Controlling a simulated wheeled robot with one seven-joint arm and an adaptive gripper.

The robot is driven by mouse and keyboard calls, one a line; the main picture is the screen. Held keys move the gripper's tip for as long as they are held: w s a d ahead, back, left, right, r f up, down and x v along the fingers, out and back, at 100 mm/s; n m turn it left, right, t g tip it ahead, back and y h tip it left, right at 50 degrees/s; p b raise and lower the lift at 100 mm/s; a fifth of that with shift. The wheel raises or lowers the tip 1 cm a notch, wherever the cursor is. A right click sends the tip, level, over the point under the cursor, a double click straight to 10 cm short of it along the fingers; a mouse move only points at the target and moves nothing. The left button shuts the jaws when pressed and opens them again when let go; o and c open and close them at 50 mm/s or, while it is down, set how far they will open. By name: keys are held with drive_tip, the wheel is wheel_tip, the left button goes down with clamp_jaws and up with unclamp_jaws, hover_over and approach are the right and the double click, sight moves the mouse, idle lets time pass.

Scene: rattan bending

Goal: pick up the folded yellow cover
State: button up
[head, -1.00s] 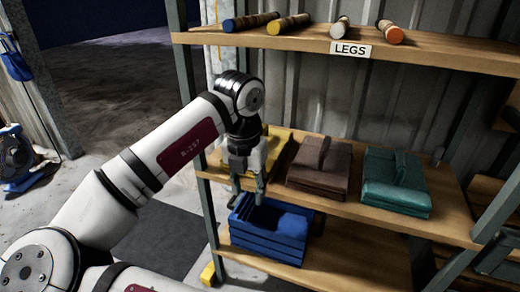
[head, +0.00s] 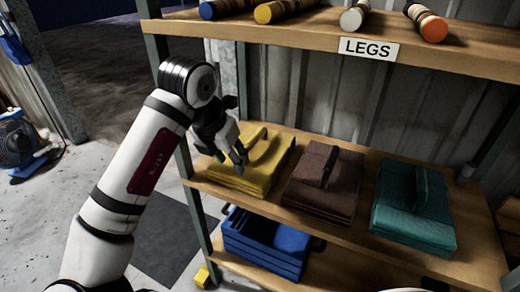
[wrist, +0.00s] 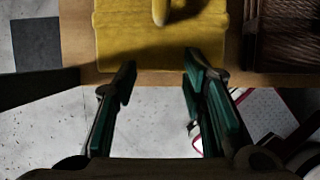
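The folded yellow cover (head: 252,170) lies on the left end of the middle wooden shelf, with a raised strap-like loop on top. In the wrist view the yellow cover (wrist: 150,40) fills the top middle, with part of its raised loop at the upper edge. My gripper (head: 236,160) is at the cover's front left side, its fingers overlapping the cover in the head view. In the wrist view my gripper (wrist: 158,75) has its two fingers spread apart with nothing between them, just short of the cover's near edge. I cannot tell the exact height gap.
A brown folded cover (head: 322,183) and a teal one (head: 414,205) lie to the right on the same shelf (head: 345,225). A blue crate (head: 262,245) stands below. The upper shelf (head: 300,38), labelled LEGS, holds several rolls overhead. A grey post (head: 195,205) stands at the left.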

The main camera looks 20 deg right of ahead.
sight(254, 137)
drive_tip(key=w+d+p, duration=0.4)
drive_tip(key=p, duration=0.1)
drive_tip(key=shift+w+d+r, duration=0.2)
drive_tip(key=shift+d+r, duration=0.05)
drive_tip(key=shift+w+d+f+p, duration=0.15)
drive_tip(key=shift+w+d+p, duration=0.5)
drive_tip(key=shift+d+p, duration=0.05)
drive_tip(key=shift+w+d+p, duration=0.35)
drive_tip(key=shift+w+p, duration=0.05)
drive_tip(key=shift+p, duration=0.2)
drive_tip(key=shift+w+d+p, duration=0.35)
drive_tip(key=shift+w+d, duration=0.45)
drive_tip(key=shift+x, duration=1.05)
drive_tip(key=shift+w+d+f, duration=0.15)
drive_tip(key=shift+f, duration=0.35)
drive_tip(key=shift+c, duration=0.3)
clamp_jaws()
